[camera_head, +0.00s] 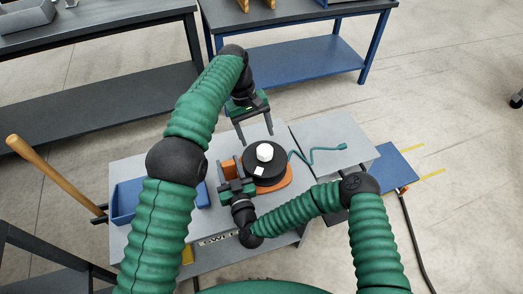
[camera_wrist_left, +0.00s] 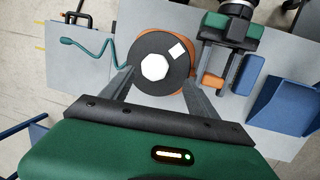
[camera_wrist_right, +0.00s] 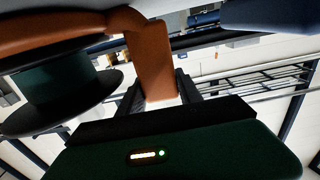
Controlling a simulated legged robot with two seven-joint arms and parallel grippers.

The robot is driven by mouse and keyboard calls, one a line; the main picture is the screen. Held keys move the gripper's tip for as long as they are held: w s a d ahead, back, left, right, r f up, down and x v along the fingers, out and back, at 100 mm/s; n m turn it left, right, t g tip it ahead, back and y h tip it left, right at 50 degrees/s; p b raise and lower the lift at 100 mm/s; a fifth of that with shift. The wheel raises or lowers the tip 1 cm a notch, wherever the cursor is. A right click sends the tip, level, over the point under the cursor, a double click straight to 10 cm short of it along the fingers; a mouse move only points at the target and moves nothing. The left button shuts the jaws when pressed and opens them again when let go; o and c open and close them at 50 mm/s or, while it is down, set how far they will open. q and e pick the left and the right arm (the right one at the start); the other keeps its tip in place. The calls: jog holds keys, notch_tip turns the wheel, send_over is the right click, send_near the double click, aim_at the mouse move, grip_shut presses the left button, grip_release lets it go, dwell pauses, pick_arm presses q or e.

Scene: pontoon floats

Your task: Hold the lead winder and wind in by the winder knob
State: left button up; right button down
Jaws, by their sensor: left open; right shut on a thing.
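The lead winder is a black round reel (camera_head: 248,164) on an orange body (camera_head: 272,187), lying on the grey worktop. A white many-sided winder knob (camera_head: 265,152) stands at the middle of the reel, with a white square patch beside it. My left gripper (camera_head: 256,137) is open above the reel's far side. In the left wrist view its fingers point at the reel, on either side of the knob (camera_wrist_left: 155,67). My right gripper (camera_wrist_right: 159,92) is shut on the winder's orange handle (camera_wrist_right: 153,55) at the reel's left; my arm partly hides it in the head view.
A teal lead (camera_head: 318,149) runs from the winder over the right part of the worktop (camera_head: 335,135). A blue bin (camera_head: 126,200) stands at the left, with a small blue block (camera_wrist_left: 249,75) near it. Benches stand behind, and a wooden handle (camera_head: 45,172) juts out at the left.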

aim_at(263, 149)
pick_arm(q)
jog(key=w+a+m+h, duration=0.1)
jog(key=a+m+h, duration=0.2)
jog(key=m, duration=0.9)
jog(key=a+m+h, duration=0.3)
jog(key=m, duration=0.8)
jog(key=x, duration=1.2)
jog(key=shift+w+d+r, duration=0.1)
jog(key=shift+d, duration=0.25)
jog(key=shift+c, duration=0.2)
jog(key=c, duration=1.3)
jog(key=shift+w+r+h, duration=0.1)
jog(key=shift+h, duration=0.2)
